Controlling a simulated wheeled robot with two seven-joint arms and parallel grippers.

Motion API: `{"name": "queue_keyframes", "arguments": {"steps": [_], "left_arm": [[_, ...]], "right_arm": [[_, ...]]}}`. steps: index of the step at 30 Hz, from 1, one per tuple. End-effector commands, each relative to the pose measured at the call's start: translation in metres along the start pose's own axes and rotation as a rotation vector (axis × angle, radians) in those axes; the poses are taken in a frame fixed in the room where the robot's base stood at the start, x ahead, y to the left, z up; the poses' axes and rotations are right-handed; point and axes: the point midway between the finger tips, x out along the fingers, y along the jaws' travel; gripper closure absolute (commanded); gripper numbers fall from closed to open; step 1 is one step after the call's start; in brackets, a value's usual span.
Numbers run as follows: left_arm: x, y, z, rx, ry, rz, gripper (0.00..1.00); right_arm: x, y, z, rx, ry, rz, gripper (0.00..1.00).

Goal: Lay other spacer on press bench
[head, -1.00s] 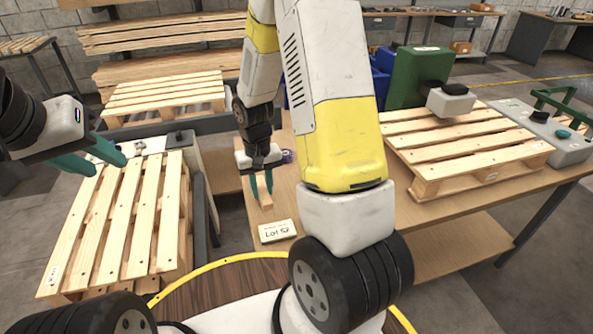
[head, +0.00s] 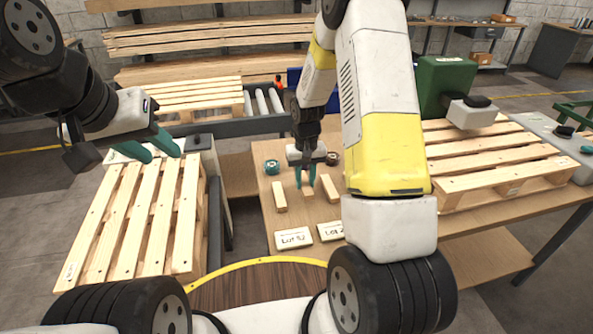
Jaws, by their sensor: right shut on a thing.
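My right gripper (head: 306,183) points down over the wooden bench (head: 303,216), its teal fingers shut on a small wooden spacer block (head: 307,191) low over or on the bench top; I cannot tell which. A second wooden block (head: 280,196) lies to its left and a third block (head: 329,188) to its right, both apart from the fingers. My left gripper (head: 163,150) is open and empty above the far end of the left pallet (head: 138,222). The green press (head: 443,90) stands at the right, partly hidden by my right arm.
Two lot cards (head: 293,238) (head: 331,231) lie in front of the blocks. A teal tape measure (head: 272,167) and a dark one (head: 332,158) lie behind them. A pallet (head: 487,165) covers the bench right of my arm. A roller conveyor (head: 262,102) runs behind.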

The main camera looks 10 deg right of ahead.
Motion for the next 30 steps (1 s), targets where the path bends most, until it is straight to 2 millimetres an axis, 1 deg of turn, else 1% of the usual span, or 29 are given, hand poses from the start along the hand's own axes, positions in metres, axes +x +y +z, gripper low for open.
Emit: {"name": "queue_keyframes", "arguments": {"steps": [3,7,10,20,21,24,30], "left_arm": [[0.000,0.000,0.000,0.000,0.000,0.000,0.64],[0.000,0.000,0.000,0.000,0.000,0.000,0.64],[0.000,0.000,0.000,0.000,0.000,0.000,0.64],[0.000,0.000,0.000,0.000,0.000,0.000,0.64],[0.000,0.000,0.000,0.000,0.000,0.000,0.64],[0.000,0.000,0.000,0.000,0.000,0.000,0.64],[0.000,0.000,0.000,0.000,0.000,0.000,0.64]], "right_arm": [[0.001,0.004,-0.010,0.000,0.003,0.000,1.00],[0.023,0.003,-0.007,-0.001,-0.003,0.000,1.00],[0.035,0.003,-0.008,-0.001,-0.001,0.000,1.00],[0.038,0.003,-0.008,-0.001,0.000,0.000,1.00],[0.038,0.003,-0.008,-0.001,0.000,0.000,0.70],[0.038,0.003,-0.008,-0.001,0.001,0.000,0.52],[0.038,0.003,-0.008,-0.001,0.001,0.000,0.52]]}}
